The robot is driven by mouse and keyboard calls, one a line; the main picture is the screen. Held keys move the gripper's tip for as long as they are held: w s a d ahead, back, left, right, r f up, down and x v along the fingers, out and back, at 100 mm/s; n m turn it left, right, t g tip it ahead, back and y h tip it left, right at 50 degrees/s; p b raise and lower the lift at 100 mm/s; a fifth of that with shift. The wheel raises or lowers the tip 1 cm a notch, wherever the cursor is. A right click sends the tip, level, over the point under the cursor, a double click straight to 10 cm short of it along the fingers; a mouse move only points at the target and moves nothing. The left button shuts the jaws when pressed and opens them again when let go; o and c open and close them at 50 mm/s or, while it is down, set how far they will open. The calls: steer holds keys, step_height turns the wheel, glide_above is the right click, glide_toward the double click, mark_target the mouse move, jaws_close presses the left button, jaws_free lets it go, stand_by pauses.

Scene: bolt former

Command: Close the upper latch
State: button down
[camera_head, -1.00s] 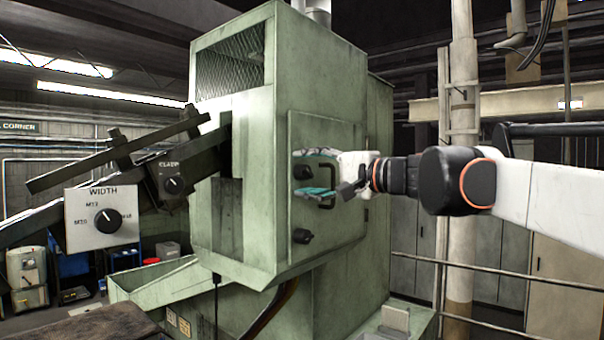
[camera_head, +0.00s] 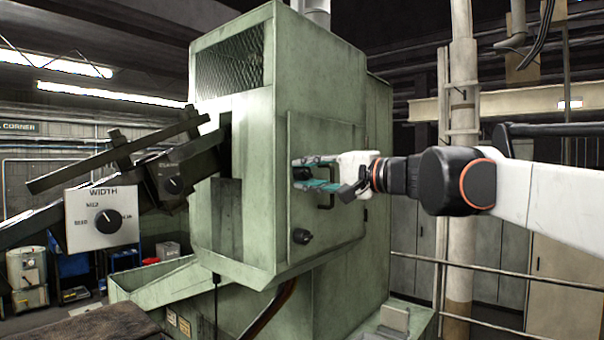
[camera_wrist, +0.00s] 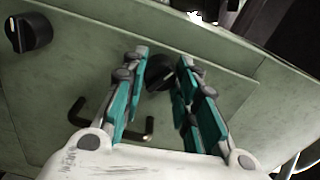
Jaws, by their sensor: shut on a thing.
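The upper latch is a black knob (camera_head: 301,173) on the green machine's side door (camera_head: 338,228). In the wrist view the same upper latch (camera_wrist: 160,74) shows between the fingertips. My gripper (camera_head: 312,174) is at this latch, with one teal-padded finger above it and one below in the head view. In the wrist view my gripper (camera_wrist: 167,66) has its fingers drawn in around the knob; exact contact is hard to see. The lower latch (camera_head: 301,236) is a similar black knob below, clear of the gripper; it also shows at the wrist view's upper left (camera_wrist: 30,33).
A dark bar handle (camera_wrist: 82,117) on the door lies close to my fingers. A WIDTH dial panel (camera_head: 102,215) and a dark chute (camera_head: 60,215) are at the left. A railing (camera_head: 490,276) runs at the lower right.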

steer(key=n, duration=0.6)
steer(key=c, duration=1)
jaws_free()
steer(key=shift+c, duration=0.2)
steer(key=v, duration=0.8)
steer(key=shift+f, duration=0.1)
